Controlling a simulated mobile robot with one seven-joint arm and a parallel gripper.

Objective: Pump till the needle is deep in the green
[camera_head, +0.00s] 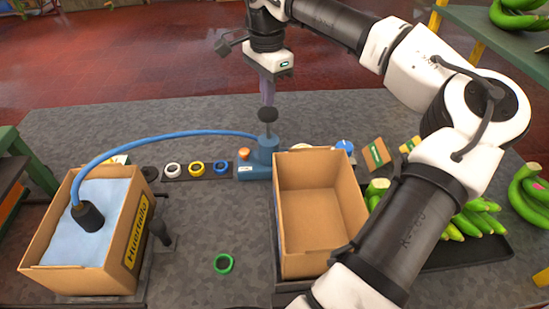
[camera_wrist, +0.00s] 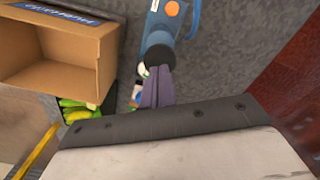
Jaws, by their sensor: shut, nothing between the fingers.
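A blue hand pump (camera_head: 262,160) stands on the grey table, with a black round knob (camera_head: 267,115) on top of its upright rod. My gripper (camera_head: 268,101) is shut and empty, pointing down directly over the knob; whether it touches cannot be told. In the wrist view, my fingertips (camera_wrist: 158,72) overlap the knob (camera_wrist: 159,57), beside the blue pump body (camera_wrist: 163,22). A blue hose (camera_head: 160,134) runs from the pump to a black fitting (camera_head: 88,215) on a light-blue sheet (camera_head: 107,202) in the left box. I cannot make out a gauge needle or green zone.
An empty open carton (camera_head: 315,262) stands right of the pump, with green bananas (camera_head: 470,222) beyond it. The left box (camera_head: 130,240) is labelled.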

